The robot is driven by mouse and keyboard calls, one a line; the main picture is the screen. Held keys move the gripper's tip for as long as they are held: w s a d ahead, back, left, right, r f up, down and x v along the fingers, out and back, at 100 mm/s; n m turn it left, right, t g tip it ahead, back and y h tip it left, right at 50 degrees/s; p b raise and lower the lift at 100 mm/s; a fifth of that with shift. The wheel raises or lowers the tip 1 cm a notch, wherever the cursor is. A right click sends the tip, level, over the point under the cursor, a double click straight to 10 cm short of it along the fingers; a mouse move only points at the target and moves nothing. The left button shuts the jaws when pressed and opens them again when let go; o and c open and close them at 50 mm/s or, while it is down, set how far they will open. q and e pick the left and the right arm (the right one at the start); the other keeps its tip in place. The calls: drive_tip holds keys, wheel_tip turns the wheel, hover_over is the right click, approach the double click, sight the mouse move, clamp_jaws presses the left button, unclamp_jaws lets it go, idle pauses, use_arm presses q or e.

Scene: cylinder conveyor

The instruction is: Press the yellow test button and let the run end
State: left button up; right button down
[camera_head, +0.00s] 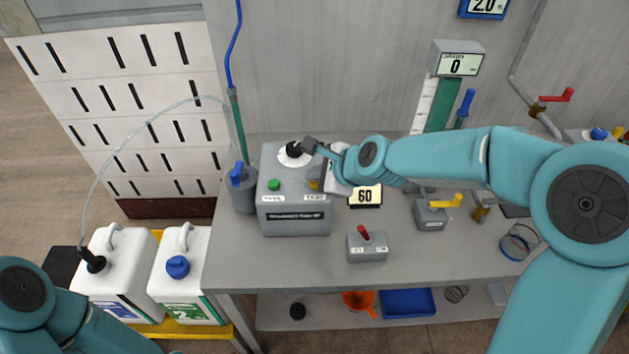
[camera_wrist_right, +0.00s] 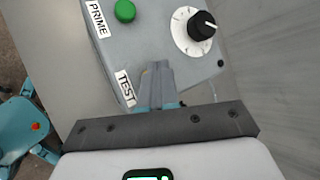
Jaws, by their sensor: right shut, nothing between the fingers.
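The grey pump controller box (camera_head: 295,222) stands on the bench. It has a green button (camera_head: 274,185) over a PRIME label, a TEST label and a dial with a black knob (camera_head: 293,149). A sliver of the yellow test button (camera_head: 313,184) shows beside my right gripper. My right gripper (camera_wrist_right: 157,68) is shut and empty, its fingertips over the box by the TEST label (camera_wrist_right: 125,88). In the wrist view the fingers hide the yellow button; I cannot tell whether they touch it. My left gripper is out of view.
A display reading 60 (camera_head: 365,196) and a small box with a red lever (camera_head: 366,246) are right of the controller. A gauge reading 0 (camera_head: 459,65) is behind. Two white jugs (camera_head: 185,275) stand at left.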

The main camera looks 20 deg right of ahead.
drive_tip(key=shift+f+b, duration=0.35)
drive_tip(key=shift+f, duration=0.1)
drive_tip(key=shift+r, duration=0.1)
idle(0.5)
drive_tip(key=shift+r+p, duration=0.9)
drive_tip(key=shift+p, duration=0.15)
drive_tip(key=shift+r, duration=0.1)
wheel_tip(320, 180, up, 5)
drive_tip(key=p, duration=0.5)
idle(0.3)
